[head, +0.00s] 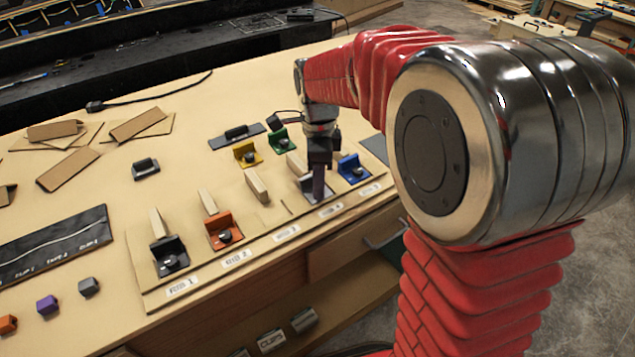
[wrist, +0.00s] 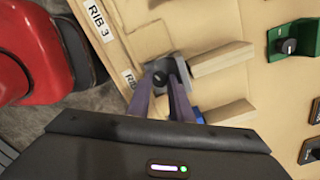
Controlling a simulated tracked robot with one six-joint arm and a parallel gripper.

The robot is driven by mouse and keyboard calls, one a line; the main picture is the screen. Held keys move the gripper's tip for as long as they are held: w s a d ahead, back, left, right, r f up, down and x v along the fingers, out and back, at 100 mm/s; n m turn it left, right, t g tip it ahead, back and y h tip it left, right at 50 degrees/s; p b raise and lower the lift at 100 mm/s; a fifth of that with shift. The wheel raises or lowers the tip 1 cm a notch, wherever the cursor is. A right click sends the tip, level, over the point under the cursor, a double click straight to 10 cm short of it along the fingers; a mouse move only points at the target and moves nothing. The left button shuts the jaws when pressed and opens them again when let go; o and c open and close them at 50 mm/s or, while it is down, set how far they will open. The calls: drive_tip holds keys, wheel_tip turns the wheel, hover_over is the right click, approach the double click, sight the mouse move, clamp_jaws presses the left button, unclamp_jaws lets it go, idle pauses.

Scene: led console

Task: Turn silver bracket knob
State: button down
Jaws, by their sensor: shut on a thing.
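The silver bracket (head: 305,187) stands on the wooden board near its right part, behind a paper label, and is partly hidden by my gripper. In the wrist view, the silver bracket (wrist: 178,62) sits at the board's edge, with its dark knob (wrist: 159,78) between the purple fingertips. My gripper (head: 318,196) points down at the bracket in the head view. In the wrist view, my gripper (wrist: 161,84) is shut on the knob. The knob's pointer direction cannot be told.
A blue bracket (head: 353,168) is close on the right. An orange bracket (head: 222,230) and a black bracket (head: 170,257) stand to the left. Yellow (head: 246,153) and green (head: 279,139) brackets stand behind.

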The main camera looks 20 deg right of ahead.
drive_tip(key=shift+w+r+m, duration=0.1)
drive_tip(key=shift+r+m, duration=0.05)
drive_tip(key=shift+m, duration=1.15)
drive_tip(key=c, duration=1.8)
unclamp_jaws()
drive_tip(key=shift+c, duration=0.2)
wheel_tip(320, 180, up, 14)
drive_tip(key=shift+f, duration=0.2)
